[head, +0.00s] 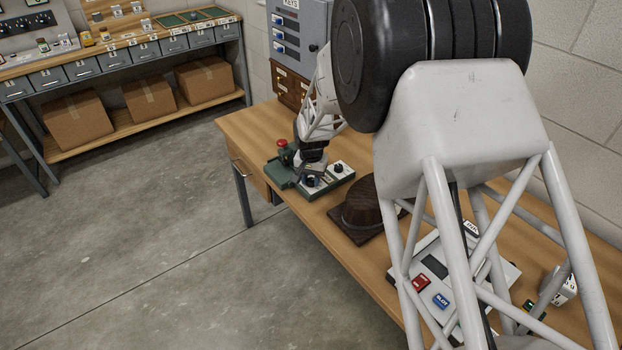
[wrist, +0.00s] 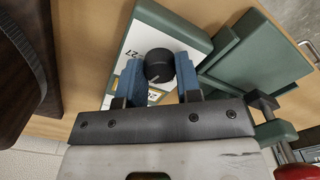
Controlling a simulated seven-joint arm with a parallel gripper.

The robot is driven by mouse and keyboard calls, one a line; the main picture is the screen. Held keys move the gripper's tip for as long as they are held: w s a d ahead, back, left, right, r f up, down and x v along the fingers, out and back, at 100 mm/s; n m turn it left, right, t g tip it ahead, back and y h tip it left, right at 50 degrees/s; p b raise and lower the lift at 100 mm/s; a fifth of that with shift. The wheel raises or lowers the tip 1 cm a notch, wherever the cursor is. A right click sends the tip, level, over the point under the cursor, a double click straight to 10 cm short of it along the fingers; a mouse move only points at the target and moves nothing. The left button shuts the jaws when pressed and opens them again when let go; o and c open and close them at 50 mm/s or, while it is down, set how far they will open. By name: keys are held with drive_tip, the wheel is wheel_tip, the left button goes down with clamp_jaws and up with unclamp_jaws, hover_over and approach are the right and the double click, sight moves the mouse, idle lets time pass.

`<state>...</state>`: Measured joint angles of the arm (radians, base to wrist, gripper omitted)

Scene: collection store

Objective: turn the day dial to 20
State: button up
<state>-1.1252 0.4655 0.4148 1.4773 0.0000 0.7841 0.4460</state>
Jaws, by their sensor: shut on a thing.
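The day dial is a round black knob (wrist: 159,66) with a pale pointer line, on the white top of a green device (head: 284,173). My gripper (wrist: 157,76) has one blue finger on each side of the knob, closed on it. In the wrist view the pointer slants toward the lower side of the picture, toward a partly hidden number that I cannot read surely. The number 27 shows at the knob's upper left.
A dark brown hat-shaped object (head: 362,212) stands to the right on the wooden table (head: 252,128). A grey key cabinet (head: 300,25) is behind.

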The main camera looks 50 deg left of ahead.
sight(311, 180)
drive_tip(key=o, duration=0.9)
drive_tip(key=shift+r, duration=0.1)
drive_tip(key=shift+r, duration=3.8)
